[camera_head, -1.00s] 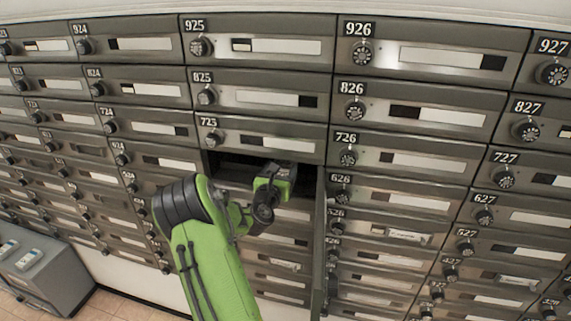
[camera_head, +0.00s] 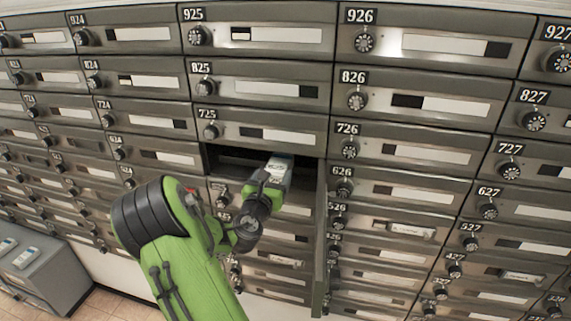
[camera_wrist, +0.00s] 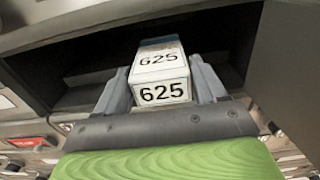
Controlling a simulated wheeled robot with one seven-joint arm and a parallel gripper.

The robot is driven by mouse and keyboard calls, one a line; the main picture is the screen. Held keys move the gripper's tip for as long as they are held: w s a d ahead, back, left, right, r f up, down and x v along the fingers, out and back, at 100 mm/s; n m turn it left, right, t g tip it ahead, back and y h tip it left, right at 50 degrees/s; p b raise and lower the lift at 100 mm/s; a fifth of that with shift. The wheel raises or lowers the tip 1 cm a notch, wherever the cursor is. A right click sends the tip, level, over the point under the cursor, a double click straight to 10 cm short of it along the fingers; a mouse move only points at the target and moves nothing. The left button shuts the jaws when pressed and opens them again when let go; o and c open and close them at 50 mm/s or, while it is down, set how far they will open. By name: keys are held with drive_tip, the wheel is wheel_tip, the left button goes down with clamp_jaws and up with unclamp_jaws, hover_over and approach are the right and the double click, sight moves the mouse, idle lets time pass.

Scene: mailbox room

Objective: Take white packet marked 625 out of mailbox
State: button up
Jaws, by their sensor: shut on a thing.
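The white packet marked 625 (camera_wrist: 161,74) is between the two grey fingers of my gripper (camera_wrist: 162,90) in the wrist view. My gripper is shut on it. The packet's end and top both show the number. In the head view the packet (camera_head: 277,169) sticks out of the front of the open mailbox (camera_head: 228,158), below the door marked 725. My gripper (camera_head: 270,178) is just outside the opening. The far end of the packet lies toward the dark inside, and I cannot tell how much is still within.
The mailbox's open door (camera_head: 320,240) stands out edge-on at the right of the opening. Shut mailboxes with dials surround it, such as 726 (camera_head: 400,150). A grey cabinet (camera_head: 45,275) stands on the floor at the lower left.

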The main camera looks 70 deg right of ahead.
drive_tip(key=s+a+b, duration=0.1)
drive_tip(key=a+b, duration=0.1)
drive_tip(key=a, duration=0.5)
drive_tip(key=shift+s+a+b, duration=0.15)
drive_tip(key=shift+a+b, duration=0.15)
drive_tip(key=shift+b, duration=0.1)
drive_tip(key=w+a+f+n+t+y, duration=0.1)
drive_tip(key=w+a+f+t, duration=0.1)
drive_tip(key=w+a+f, duration=0.45)
drive_tip(key=w+a+f+n+t, duration=0.2)
drive_tip(key=w+a+f, duration=0.1)
drive_tip(key=w+a, duration=0.5)
drive_tip(key=w+a+f+n+t+y, duration=0.1)
drive_tip(key=a+f+t, duration=0.1)
drive_tip(key=a+f, duration=0.4)
drive_tip(key=w+a+f+n+t+y, duration=0.1)
drive_tip(key=a+f, duration=0.5)
drive_tip(key=a, duration=1.1)
drive_tip(key=shift+w+n+t+y, duration=0.3)
drive_tip(key=shift+w+n+t, duration=0.1)
drive_tip(key=shift+t, duration=0.2)
